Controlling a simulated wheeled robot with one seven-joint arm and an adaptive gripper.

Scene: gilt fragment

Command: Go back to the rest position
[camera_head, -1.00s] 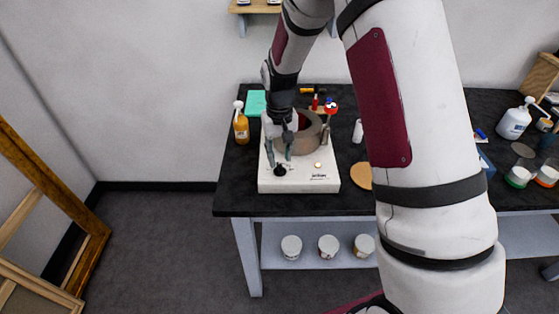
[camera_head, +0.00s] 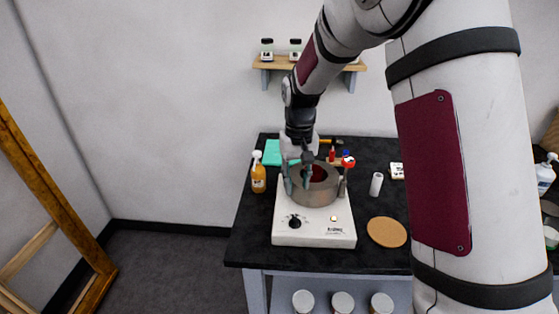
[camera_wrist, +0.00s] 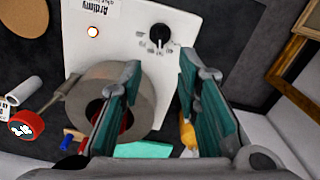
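My gripper (camera_head: 297,184) hangs over a white hotplate, pointing down.
The dark table holds an orange pump bottle (camera_head: 258,180) at left, a teal block (camera_head: 272,153) behind, a white cylinder (camera_head: 376,184) and a cork disc (camera_head: 387,232) at right. A wooden shelf (camera_head: 276,63) is on the wall. Wooden frames (camera_head: 80,270) stand at far left.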

